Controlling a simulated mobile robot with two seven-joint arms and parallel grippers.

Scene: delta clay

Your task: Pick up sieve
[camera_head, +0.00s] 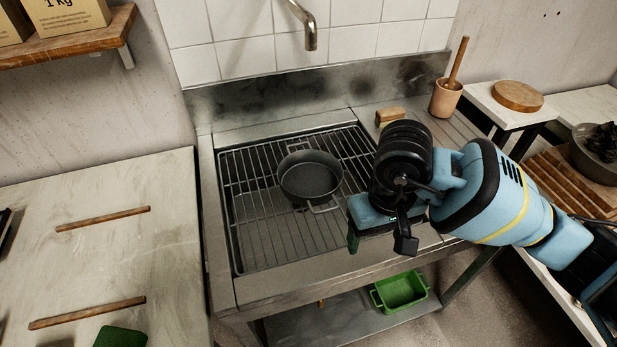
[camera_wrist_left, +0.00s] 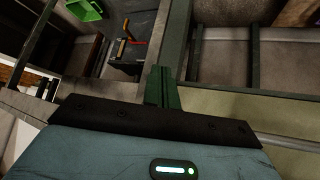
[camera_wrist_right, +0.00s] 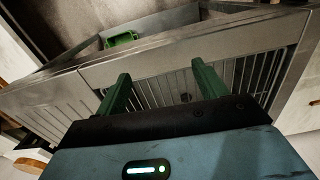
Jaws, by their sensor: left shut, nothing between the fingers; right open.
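A round dark metal vessel, which I take to be the sieve (camera_head: 310,174), rests on the wire rack in the sink. A thin loop handle sticks out toward the front right; I cannot make out mesh. My right gripper (camera_head: 354,238) is open and empty, to the right and front of the vessel and apart from it. In the right wrist view its two green fingers (camera_wrist_right: 160,76) are spread, with the sink front and rack bars beyond; the vessel is not clearly visible there. My left gripper (camera_wrist_left: 163,88) is shut and empty in the left wrist view, away from the sieve.
The faucet (camera_head: 309,38) hangs above the sink's back. A wooden block (camera_head: 389,116) and a pot with a wooden handle (camera_head: 446,99) stand on the right ledge. A green tub (camera_head: 401,291) sits on the shelf below. The left table (camera_head: 130,240) holds wooden strips.

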